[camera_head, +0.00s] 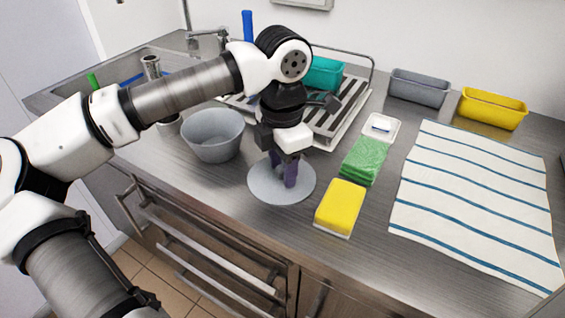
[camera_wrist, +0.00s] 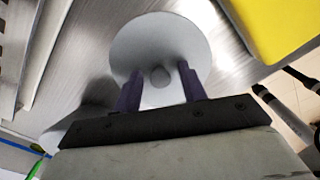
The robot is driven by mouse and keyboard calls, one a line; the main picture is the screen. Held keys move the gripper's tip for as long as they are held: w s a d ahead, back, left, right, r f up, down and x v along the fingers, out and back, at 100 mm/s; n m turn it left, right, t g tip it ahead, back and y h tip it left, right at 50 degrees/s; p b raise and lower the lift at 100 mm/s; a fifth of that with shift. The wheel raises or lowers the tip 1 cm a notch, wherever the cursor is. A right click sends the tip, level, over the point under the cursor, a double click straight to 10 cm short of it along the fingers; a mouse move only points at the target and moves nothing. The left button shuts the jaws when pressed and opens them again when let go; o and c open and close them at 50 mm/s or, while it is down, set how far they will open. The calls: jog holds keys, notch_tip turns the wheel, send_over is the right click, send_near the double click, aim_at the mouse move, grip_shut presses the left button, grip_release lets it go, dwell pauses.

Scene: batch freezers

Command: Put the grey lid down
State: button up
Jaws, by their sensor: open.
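The grey lid (camera_head: 258,191) is a flat round disc lying on the steel counter, near the front edge, in the head view. It also shows in the wrist view (camera_wrist: 160,35), with a small round knob (camera_wrist: 160,76) at its middle. My gripper (camera_head: 283,178) points down over the lid. In the wrist view its purple fingers (camera_wrist: 160,88) stand apart on either side of the knob, with a gap visible to each side. I cannot tell whether the fingertips touch the lid's top.
A grey bowl (camera_head: 213,136) stands left of the lid. A yellow sponge (camera_head: 340,206) lies close on the right, with green cloths (camera_head: 364,160) behind it. A drying rack (camera_head: 338,127) is behind my gripper. A striped towel (camera_head: 475,205) covers the right side.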

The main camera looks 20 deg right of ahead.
aim_at(282, 167)
notch_tip(282, 167, up, 12)
jog(key=shift+r, duration=0.15)
dwell(0.3)
